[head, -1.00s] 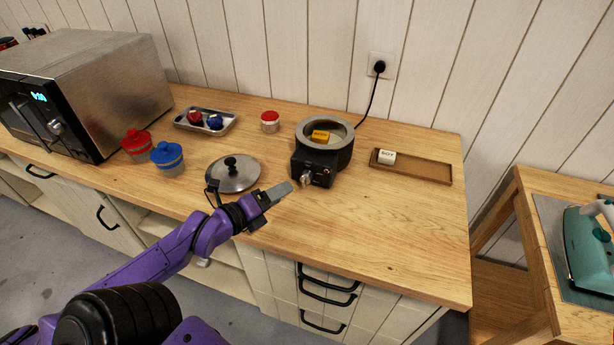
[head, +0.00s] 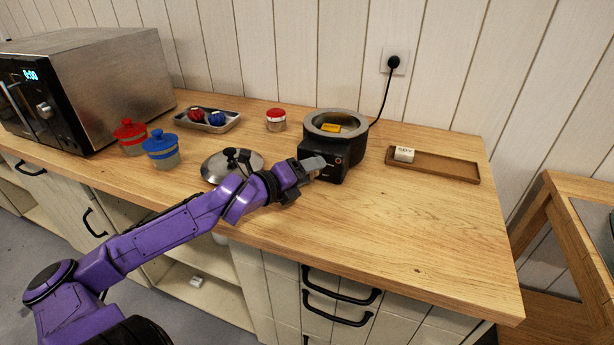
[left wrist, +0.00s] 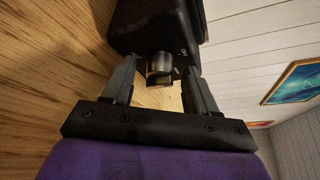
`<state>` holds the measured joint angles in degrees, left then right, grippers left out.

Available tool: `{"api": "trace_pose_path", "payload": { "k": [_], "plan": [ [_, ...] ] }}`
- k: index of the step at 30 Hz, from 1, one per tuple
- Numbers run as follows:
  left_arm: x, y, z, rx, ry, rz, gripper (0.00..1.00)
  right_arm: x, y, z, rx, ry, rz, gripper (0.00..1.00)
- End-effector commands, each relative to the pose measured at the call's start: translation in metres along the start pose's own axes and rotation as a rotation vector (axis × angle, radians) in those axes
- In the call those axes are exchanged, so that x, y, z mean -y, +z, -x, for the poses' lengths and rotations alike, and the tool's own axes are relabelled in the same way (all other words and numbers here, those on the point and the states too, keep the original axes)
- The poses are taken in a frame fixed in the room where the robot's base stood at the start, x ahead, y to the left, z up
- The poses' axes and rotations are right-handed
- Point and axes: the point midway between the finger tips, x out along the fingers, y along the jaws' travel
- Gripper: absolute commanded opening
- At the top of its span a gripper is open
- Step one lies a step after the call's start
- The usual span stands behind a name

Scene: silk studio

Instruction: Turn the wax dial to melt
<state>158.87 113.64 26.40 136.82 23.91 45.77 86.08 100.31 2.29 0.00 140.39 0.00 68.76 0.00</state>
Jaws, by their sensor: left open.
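The black wax melter (head: 352,133) stands on the wooden counter, with a grey rim and a yellow block (head: 330,128) inside its pot. Its wax dial (left wrist: 160,68) is a metal knob on the front of the black box, seen in the left wrist view. My left gripper (head: 314,165) is at the front of the melter. In the left wrist view the gripper (left wrist: 160,80) is open, with one finger on each side of the dial. I cannot tell whether the fingers touch it. My right gripper is not in view.
A metal lid (head: 230,165) lies left of the melter, close to my left arm. A wooden tray (head: 447,169) with a small white block (head: 404,154) lies to the right. Blue (head: 162,150) and red (head: 131,137) lidded jars stand left. The front right counter is clear.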

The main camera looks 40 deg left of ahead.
Motion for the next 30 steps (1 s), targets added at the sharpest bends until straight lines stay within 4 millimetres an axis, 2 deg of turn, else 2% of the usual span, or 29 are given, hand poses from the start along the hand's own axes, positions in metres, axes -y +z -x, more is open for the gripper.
{"api": "trace_pose_path", "payload": {
  "k": [7,8,12,13,23,30],
  "plan": [
    [-0.0003,-0.0005,-0.0015,-0.001,0.000,0.000,0.58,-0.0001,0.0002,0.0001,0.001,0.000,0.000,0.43],
    [-0.0004,-0.0005,-0.0015,-0.001,0.000,0.000,0.51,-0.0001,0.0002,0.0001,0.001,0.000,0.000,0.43],
    [-0.0005,-0.0006,-0.0014,-0.001,0.000,0.000,0.06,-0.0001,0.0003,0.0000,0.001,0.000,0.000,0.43],
    [-0.0006,-0.0006,-0.0014,-0.001,0.000,0.000,0.03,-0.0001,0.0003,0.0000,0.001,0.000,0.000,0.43],
    [0.0001,-0.0007,-0.0012,-0.003,0.016,-0.036,0.03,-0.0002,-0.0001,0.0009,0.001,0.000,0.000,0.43],
    [0.0016,-0.0008,-0.0013,-0.011,0.079,-0.162,0.03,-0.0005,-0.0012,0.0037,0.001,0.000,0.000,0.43]
  ]
}}
